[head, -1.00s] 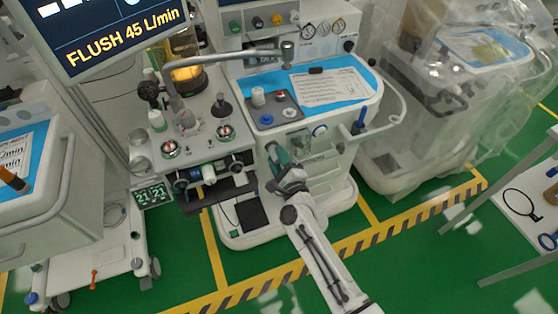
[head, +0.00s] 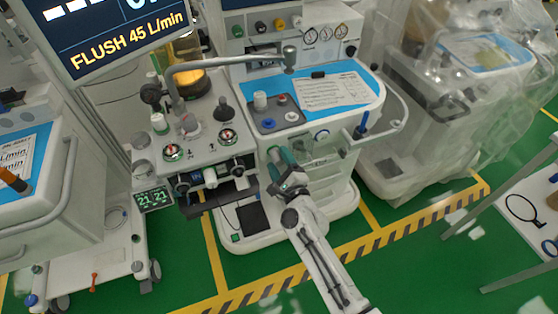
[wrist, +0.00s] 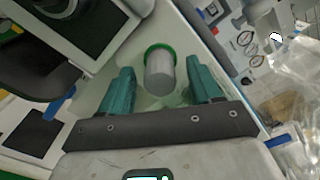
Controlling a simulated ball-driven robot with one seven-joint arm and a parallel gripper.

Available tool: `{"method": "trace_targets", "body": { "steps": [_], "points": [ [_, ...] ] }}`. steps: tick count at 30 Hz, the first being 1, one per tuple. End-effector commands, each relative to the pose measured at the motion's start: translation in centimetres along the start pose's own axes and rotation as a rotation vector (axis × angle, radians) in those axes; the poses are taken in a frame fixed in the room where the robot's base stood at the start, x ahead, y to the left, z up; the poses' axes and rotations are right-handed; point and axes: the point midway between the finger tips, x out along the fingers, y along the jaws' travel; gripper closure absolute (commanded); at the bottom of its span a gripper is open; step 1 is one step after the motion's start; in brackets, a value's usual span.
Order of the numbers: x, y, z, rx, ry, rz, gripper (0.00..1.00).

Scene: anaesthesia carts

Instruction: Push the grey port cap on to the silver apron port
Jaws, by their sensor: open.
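My gripper (head: 277,157) is at the front apron of the middle cart, its green fingers pointing at the cart. In the wrist view my gripper (wrist: 160,68) is open, one finger on each side of a short grey cylinder (wrist: 160,77) with a green ring at its far end. Gaps show between the cylinder and both fingers. The cylinder sticks out from the pale apron towards me. I cannot tell whether it is the grey cap, the silver port, or the cap on the port.
The cart's worktop (head: 350,85) holds a dark tray (head: 275,116) with small coloured caps and a white knob. A curved rail (head: 398,118) juts out on the right. A black shelf (head: 228,197) is left of my gripper. A plastic-covered cart (head: 480,75) stands at right.

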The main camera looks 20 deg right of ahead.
Motion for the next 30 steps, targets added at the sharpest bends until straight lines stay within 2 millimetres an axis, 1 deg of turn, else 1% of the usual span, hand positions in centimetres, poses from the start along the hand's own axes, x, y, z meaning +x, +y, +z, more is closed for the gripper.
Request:
{"method": "trace_targets", "body": {
  "steps": [5,9,15,18,21,30],
  "points": [
    [-2.6,-0.1,0.1,-0.002,0.0,0.003,0.36],
    [-5.3,-0.1,0.1,0.0,0.0,0.003,0.36],
    [-8.6,0.0,-0.1,-0.001,0.001,0.002,0.36],
    [-9.6,0.0,-0.1,-0.001,0.001,0.001,0.36],
    [-10.1,0.0,0.0,0.0,0.0,0.0,0.36],
    [-10.4,0.0,0.0,0.0,0.0,0.0,0.36]
  ]
}}
